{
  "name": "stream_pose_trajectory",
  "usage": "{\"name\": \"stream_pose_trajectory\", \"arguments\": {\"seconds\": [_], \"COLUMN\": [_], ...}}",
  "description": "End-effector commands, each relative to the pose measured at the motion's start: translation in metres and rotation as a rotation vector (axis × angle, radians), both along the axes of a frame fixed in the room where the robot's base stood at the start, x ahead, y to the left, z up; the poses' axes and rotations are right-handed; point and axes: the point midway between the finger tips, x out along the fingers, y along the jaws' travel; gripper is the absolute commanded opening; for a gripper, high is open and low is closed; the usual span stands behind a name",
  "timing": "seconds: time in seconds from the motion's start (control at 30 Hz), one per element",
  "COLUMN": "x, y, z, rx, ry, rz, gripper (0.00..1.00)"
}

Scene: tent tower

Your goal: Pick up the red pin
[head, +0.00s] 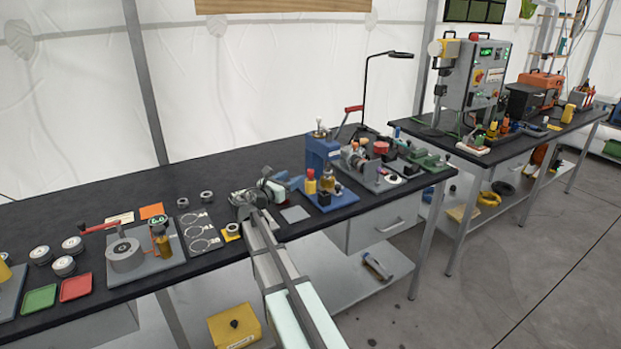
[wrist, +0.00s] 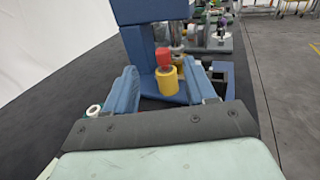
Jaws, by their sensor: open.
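The red pin (wrist: 164,57) stands upright in a yellow cylindrical holder (wrist: 167,80) in the wrist view. In the head view the red pin (head: 311,174) shows on the blue fixture, right of my gripper (head: 288,180). My gripper's two blue fingers (wrist: 160,70) are open, and nothing is held between them. In the wrist view the pin and holder appear between the fingers, ahead of them and apart from both. The pin's lower end is hidden inside the holder.
A tall blue press body (head: 322,153) stands right behind the pin, on a blue base (head: 345,197). A second yellow piece (head: 327,181) and black blocks stand close by. A grey square plate (head: 295,214) lies in front. The back left of the dark table (head: 180,180) is clear.

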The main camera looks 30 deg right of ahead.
Motion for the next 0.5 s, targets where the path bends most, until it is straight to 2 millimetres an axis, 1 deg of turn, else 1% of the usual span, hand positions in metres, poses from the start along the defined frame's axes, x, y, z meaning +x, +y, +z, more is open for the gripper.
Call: {"name": "stream_pose_trajectory", "arguments": {"seconds": [0.03, 0.2, 0.4, 0.5], "x": [0.005, 0.016, 0.023, 0.024], "y": [-0.011, -0.037, -0.056, -0.059], "z": [0.000, -0.001, -0.001, -0.001], "rx": [0.000, 0.001, 0.002, 0.002], "ry": [-0.001, -0.002, -0.002, -0.002], "rz": [-0.003, -0.003, -0.001, -0.001], "gripper": [0.55, 0.55, 0.55, 0.55]}}
